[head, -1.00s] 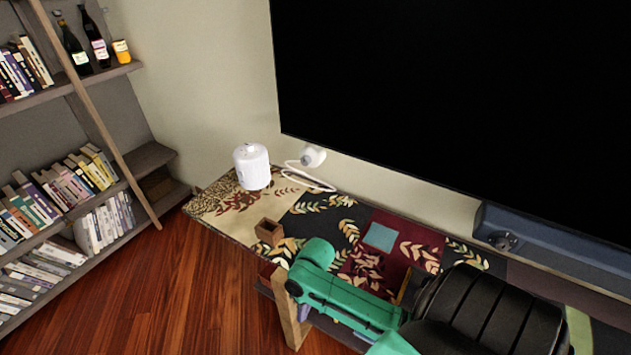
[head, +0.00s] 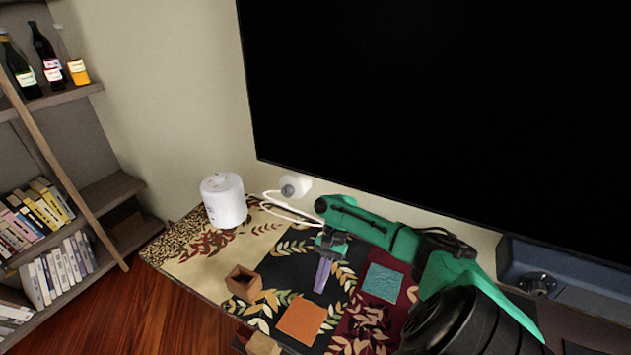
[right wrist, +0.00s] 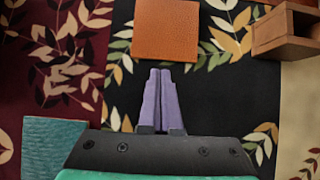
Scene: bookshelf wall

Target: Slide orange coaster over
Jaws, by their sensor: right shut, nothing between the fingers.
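The orange coaster (head: 302,320) lies flat on the patterned cloth, near the front edge of the table. It also shows in the right wrist view (right wrist: 166,30), at the top middle. My right gripper (head: 321,276) points down over the black patch of the cloth, behind the coaster in the head view. Its purple fingers (right wrist: 158,98) are closed together and empty, with a gap of cloth showing between their tips and the coaster. A teal coaster (head: 382,283) lies on the dark red patch to the right. My left gripper is not in view.
A small wooden box (head: 243,283) stands left of the orange coaster. A white cylinder (head: 224,200) and a white camera-like device (head: 295,186) with a cable stand at the back left. A large black screen (head: 430,110) rises behind the table.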

